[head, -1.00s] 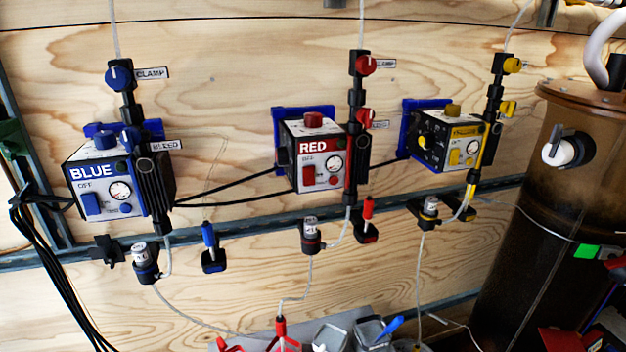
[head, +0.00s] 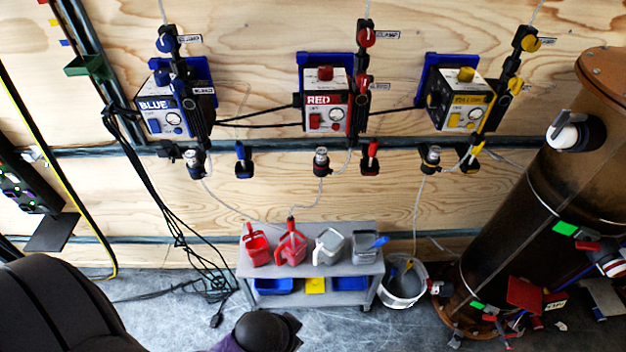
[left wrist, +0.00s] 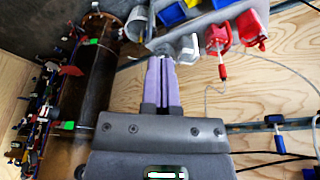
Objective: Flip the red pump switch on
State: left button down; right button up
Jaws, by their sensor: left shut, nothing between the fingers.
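The red pump box (head: 340,110) is mounted on the plywood wall, in the upper middle of the head view, with a red knob (head: 325,73) on top. Its red switch (head: 315,121) is low on the left of its front face, beside a round gauge; its on or off position is too small to tell. My left arm comes in at the bottom left of the head view, well below the box. In the left wrist view my left gripper (left wrist: 163,60) has its purple fingers shut and empty, apart from the switch. My right gripper is not in view.
The blue pump box (head: 165,115) and yellow pump box (head: 460,110) flank the red one. Below stands a grey cart (head: 260,268) with scoops and bins. A bucket (head: 402,285) and brown tank (head: 530,200) are at right. Black cables (head: 180,235) hang at left.

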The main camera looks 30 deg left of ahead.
pick_arm(q)
jog(key=w+d+r+n+t+h+p, duration=0.2)
jog(key=w+d+r+t, duration=0.15)
jog(key=w+r, duration=0.5)
jog(key=w+d+r+n+t+h+p, duration=0.25)
jog(key=w+r+t, duration=0.2)
jog(key=r, duration=0.65)
jog(key=w+a+r+n+t+y, duration=0.3)
jog(key=w+a+n+t+y, duration=0.35)
jog(key=w+n, duration=0.55)
jog(key=s+a+f+n+g+y, duration=0.2)
jog(key=a+n+y, duration=0.4)
jog(key=n, duration=0.3)
jog(key=shift+s+f+n+g+y, duration=0.2)
jog(key=shift+f+n+g+y, duration=0.15)
jog(key=shift+f+g+y, duration=0.3)
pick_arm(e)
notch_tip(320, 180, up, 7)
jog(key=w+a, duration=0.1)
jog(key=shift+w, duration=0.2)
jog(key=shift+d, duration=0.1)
pick_arm(q)
jog(key=shift+a, duration=0.1)
